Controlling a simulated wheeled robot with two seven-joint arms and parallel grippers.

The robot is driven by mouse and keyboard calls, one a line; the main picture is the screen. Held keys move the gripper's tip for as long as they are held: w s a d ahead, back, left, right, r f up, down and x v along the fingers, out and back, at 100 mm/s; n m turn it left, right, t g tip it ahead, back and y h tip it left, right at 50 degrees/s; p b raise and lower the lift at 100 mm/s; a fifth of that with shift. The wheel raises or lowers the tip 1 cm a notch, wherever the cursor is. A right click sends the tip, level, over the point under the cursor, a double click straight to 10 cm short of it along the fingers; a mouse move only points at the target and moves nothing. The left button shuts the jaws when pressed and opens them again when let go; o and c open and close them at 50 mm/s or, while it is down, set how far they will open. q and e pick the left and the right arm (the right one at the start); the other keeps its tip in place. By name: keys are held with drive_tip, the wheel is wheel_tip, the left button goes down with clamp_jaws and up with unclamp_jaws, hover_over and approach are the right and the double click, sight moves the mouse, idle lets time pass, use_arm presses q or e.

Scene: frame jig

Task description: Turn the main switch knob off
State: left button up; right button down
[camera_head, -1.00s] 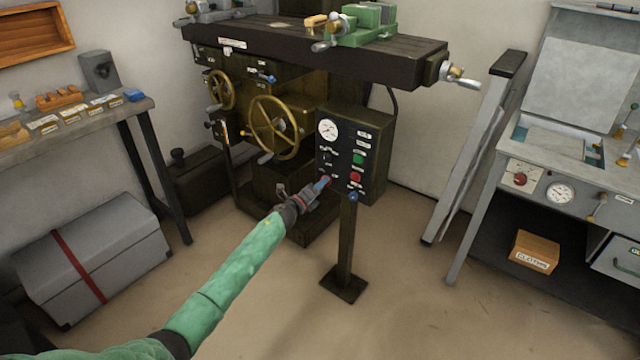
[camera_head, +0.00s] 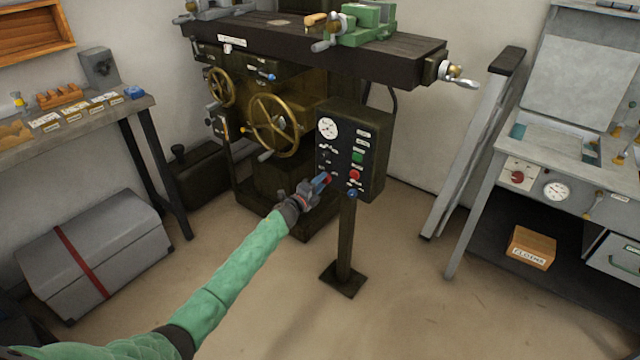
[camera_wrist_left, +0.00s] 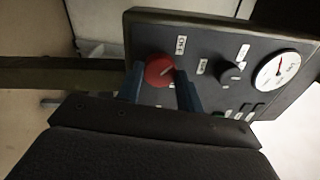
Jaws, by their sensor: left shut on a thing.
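The dark control panel (camera_head: 366,158) stands on a post in front of the milling machine. The red main switch knob (camera_wrist_left: 159,71) is at one end of the panel face in the left wrist view, with a pale pointer line set at a slant. My left gripper (camera_head: 324,181) is at the panel's lower left. Its two blue fingers (camera_wrist_left: 160,88) lie on either side of the red knob and are shut on it. In the head view the gripper mostly hides the knob. My right gripper is not in view.
The panel also carries a black knob (camera_wrist_left: 230,73), a round gauge (camera_head: 328,128), a green button (camera_head: 357,157) and a red button (camera_head: 355,174). A brass handwheel (camera_head: 273,126) is left of it. The floor in front is clear.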

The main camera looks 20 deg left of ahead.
use_arm(q)
drive_tip(key=shift+a, duration=0.1)
drive_tip(key=o, duration=1)
drive_tip(key=shift+s, duration=0.1)
drive_tip(key=v, duration=0.7)
drive_tip(key=shift+s+a+f, duration=0.1)
drive_tip(key=shift+s+f, duration=0.05)
drive_tip(key=shift+s, duration=0.15)
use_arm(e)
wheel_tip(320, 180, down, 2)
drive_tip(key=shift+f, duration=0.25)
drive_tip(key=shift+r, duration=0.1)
